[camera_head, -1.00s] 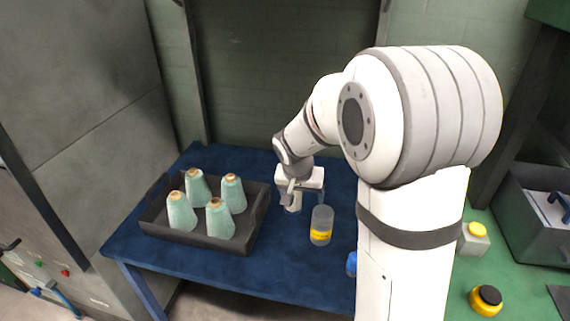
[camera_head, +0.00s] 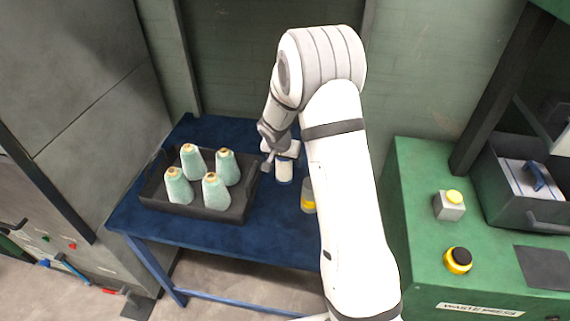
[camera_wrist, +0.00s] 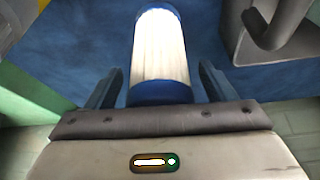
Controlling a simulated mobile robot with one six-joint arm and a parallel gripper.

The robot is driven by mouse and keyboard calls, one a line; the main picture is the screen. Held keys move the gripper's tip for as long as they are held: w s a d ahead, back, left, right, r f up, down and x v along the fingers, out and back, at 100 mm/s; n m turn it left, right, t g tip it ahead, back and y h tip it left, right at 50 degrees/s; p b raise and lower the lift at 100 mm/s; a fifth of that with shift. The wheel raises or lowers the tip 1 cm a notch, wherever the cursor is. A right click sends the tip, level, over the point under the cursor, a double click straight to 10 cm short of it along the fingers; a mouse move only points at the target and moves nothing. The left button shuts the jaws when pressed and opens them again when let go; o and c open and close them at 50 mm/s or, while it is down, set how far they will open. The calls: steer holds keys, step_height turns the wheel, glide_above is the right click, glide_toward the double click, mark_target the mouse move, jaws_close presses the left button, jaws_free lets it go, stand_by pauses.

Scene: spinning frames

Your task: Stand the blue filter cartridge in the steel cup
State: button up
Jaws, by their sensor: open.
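The filter cartridge (camera_wrist: 160,50), a white pleated cylinder with blue end caps, shows large in the wrist view. In the head view it stands on the blue table (camera_head: 215,232), with its lower part (camera_head: 284,172) showing under my gripper (camera_head: 284,150). My gripper is open, with one finger on each side of the cartridge and a gap on both sides in the wrist view (camera_wrist: 160,82). A grey cylinder with a yellow band (camera_head: 308,197), which may be the steel cup, stands right of the cartridge, partly hidden by my arm.
A dark tray (camera_head: 210,207) with several pale green cones (camera_head: 215,190) lies left of my gripper. A grey looped part (camera_wrist: 240,35), perhaps its handle, is close by.

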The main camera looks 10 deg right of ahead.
steer(key=shift+w+d+f, duration=0.1)
steer(key=shift+w+f, duration=0.05)
steer(key=shift+f, duration=0.25)
steer(key=c, duration=1.2)
